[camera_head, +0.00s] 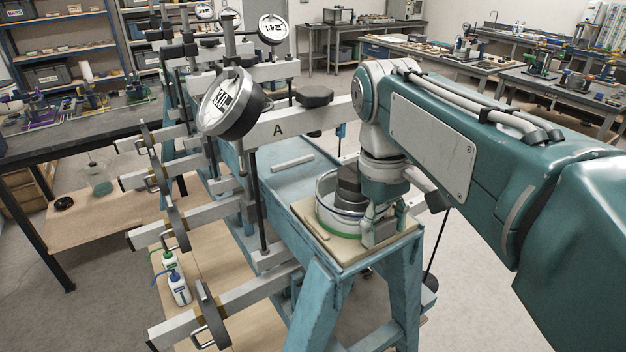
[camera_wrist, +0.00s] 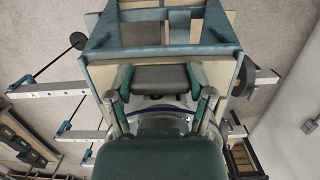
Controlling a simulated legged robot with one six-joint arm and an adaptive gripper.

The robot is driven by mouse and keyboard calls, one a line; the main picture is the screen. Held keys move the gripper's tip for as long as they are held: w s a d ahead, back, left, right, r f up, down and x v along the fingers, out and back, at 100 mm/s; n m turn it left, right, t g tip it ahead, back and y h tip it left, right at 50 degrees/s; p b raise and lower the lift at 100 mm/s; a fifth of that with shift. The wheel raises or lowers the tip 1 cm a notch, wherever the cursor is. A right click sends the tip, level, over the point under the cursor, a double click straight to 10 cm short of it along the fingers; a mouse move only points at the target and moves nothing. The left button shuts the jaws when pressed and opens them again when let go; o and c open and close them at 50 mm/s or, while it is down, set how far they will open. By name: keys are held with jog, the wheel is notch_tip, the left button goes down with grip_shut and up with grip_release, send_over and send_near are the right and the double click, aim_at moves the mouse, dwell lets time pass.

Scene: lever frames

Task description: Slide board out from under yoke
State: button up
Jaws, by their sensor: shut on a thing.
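The tan board (camera_head: 345,249) lies on the near end of the blue lever frame, and its edges also show in the wrist view (camera_wrist: 98,75). A round cell (camera_head: 326,204) with a green base line and a dark cap (camera_head: 349,183) stands on it. The yoke (camera_head: 297,124) is a white crossbeam marked A, with a black knob on top. It stands above and behind the cell in the head view. My gripper (camera_head: 384,222) is at the board's near right part, its fingers shut on a grey block (camera_wrist: 160,76) at the board. The cell is partly hidden behind my gripper.
A dial gauge (camera_head: 231,102) hangs by the yoke's left end. Several lever beams with weights stick out to the left. Two small bottles (camera_head: 178,287) stand lower left.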

jog(key=shift+s+d+f, duration=0.2)
jog(key=shift+s+f, duration=0.05)
jog(key=shift+f, duration=0.1)
jog(key=shift+s+d+g, duration=0.2)
jog(key=shift+s+g, duration=0.05)
jog(key=shift+g, duration=0.05)
jog(key=o, duration=0.9)
notch_tip(320, 180, up, 7)
jog(key=shift+w+r, duration=0.1)
jog(key=shift+r, duration=0.05)
dwell(0.8)
